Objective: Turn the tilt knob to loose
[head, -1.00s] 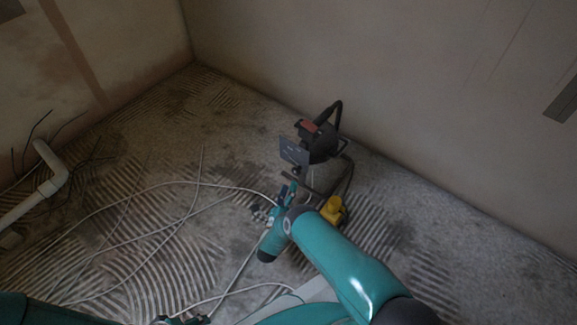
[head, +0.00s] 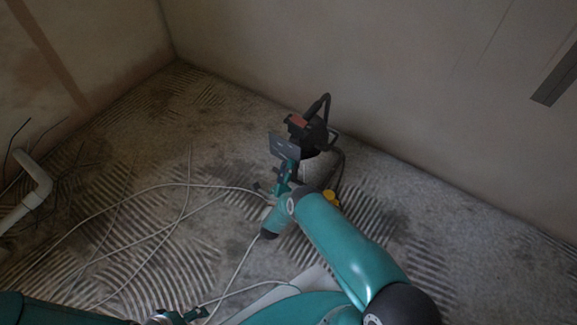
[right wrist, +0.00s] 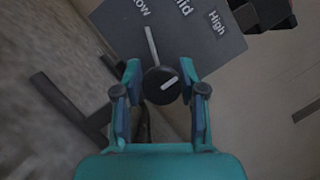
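A black lamp-like device (head: 312,128) on a stand is near the right wall in the head view, with a grey panel (head: 284,146). The right wrist view shows the panel (right wrist: 180,35) with the words Low, Mid (partly cut) and High, and a white line. No word "loose" is readable. My right gripper (right wrist: 160,78) is open, its fingers on both sides of the knob, with small gaps. In the head view it is at the panel (head: 284,176). My left gripper (head: 175,317) is at the bottom edge, its fingers unclear.
A yellow object (head: 330,197) is on the floor beside the stand, partly hidden by my right arm. Pale cables (head: 150,190) loop over the ridged floor. Walls meet in the far corner.

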